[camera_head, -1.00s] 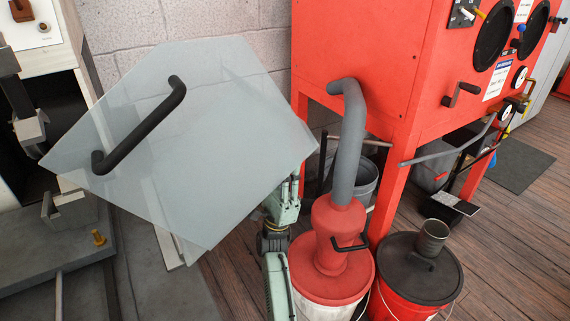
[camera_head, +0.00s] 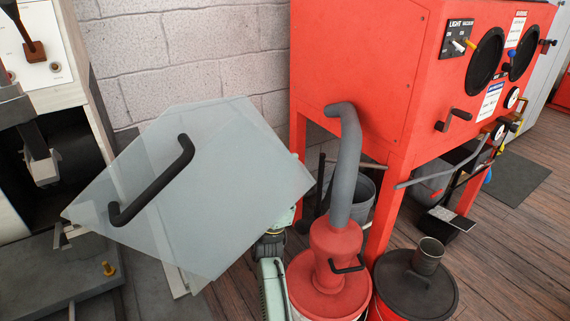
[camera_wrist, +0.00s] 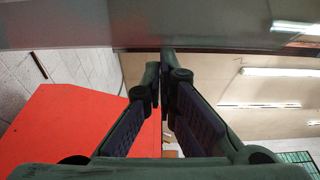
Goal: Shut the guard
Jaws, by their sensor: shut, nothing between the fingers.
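The guard (camera_head: 235,190) is a clear grey-tinted panel with a black bar handle (camera_head: 150,185). It stands tilted, swung out to the right of the machine (camera_head: 60,260) at the left. My gripper is behind the guard in the head view, where its fingers are hidden and only my green arm shows below the panel's right part. In the wrist view my gripper (camera_wrist: 162,72) is shut and empty. Its tips reach a grey band across the top, which looks like the guard (camera_wrist: 70,25); I cannot tell whether they touch it.
A red blasting cabinet (camera_head: 360,80) stands at the right, with a grey hose (camera_head: 345,180) running to a red cyclone bucket (camera_head: 320,275) close beside my arm. A black-lidded bucket (camera_head: 415,285) stands farther right. A block wall (camera_head: 190,50) is behind the guard.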

